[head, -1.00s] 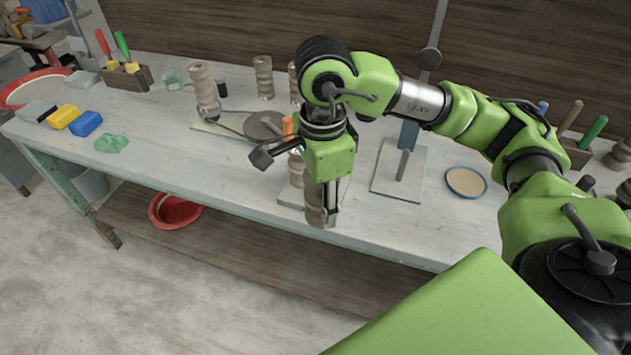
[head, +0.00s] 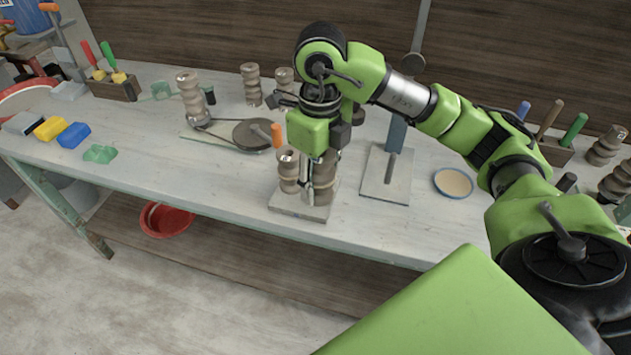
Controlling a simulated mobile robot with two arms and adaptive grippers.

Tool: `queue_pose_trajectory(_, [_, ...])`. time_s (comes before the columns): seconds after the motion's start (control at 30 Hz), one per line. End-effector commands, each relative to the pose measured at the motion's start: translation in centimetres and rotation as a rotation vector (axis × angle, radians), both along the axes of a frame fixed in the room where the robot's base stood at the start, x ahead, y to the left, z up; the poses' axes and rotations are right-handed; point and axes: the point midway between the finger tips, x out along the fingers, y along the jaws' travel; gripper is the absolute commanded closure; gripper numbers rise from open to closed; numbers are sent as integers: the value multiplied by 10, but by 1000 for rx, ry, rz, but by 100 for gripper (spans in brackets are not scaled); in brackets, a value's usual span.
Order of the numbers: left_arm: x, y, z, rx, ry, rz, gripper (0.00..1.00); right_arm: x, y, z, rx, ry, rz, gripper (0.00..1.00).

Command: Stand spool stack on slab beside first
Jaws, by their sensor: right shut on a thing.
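My right gripper (head: 314,186) points down at the front of the table and is shut on a brown ribbed spool stack (head: 326,190). The held stack is upright over the right part of the grey slab (head: 285,208); I cannot tell whether its base touches the slab. The first spool stack (head: 288,172) stands on the same slab just left of the held one, with a narrow gap or none between them. My gripper's fingers and body hide part of the held stack and its top. My left gripper is not in view.
Other spool stacks (head: 251,85) stand at the back. A round dark disc (head: 252,134) with an orange-handled tool lies behind left. A second slab (head: 374,184) with an upright post is to the right, near a blue-rimmed dish (head: 453,183).

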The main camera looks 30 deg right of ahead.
Motion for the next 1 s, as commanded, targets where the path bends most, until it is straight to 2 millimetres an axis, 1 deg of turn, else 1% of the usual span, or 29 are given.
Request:
queue_pose_trajectory(0.03, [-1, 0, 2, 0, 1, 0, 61, 9, -7, -5, 3, 5, -5, 87])
queue_pose_trajectory(0.2, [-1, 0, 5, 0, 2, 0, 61, 42, -28, -22, 5, 4, -2, 87])
queue_pose_trajectory(0.23, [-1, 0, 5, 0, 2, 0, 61, 47, -33, -26, 4, 4, -3, 87])
queue_pose_trajectory(0.33, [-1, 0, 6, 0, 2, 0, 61, 59, -41, -47, 3, 6, -1, 87])
queue_pose_trajectory(0.43, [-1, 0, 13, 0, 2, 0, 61, 70, -49, -59, 2, 3, 0, 87])
queue_pose_trajectory(0.53, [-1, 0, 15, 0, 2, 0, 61, 78, -54, -70, 2, 1, 2, 87])
queue_pose_trajectory(0.77, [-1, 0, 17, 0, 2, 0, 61, 86, -60, -82, 1, -1, 3, 87])
queue_pose_trajectory(1.0, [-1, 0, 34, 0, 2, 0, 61, 85, -60, -110, 2, 2, 4, 87])
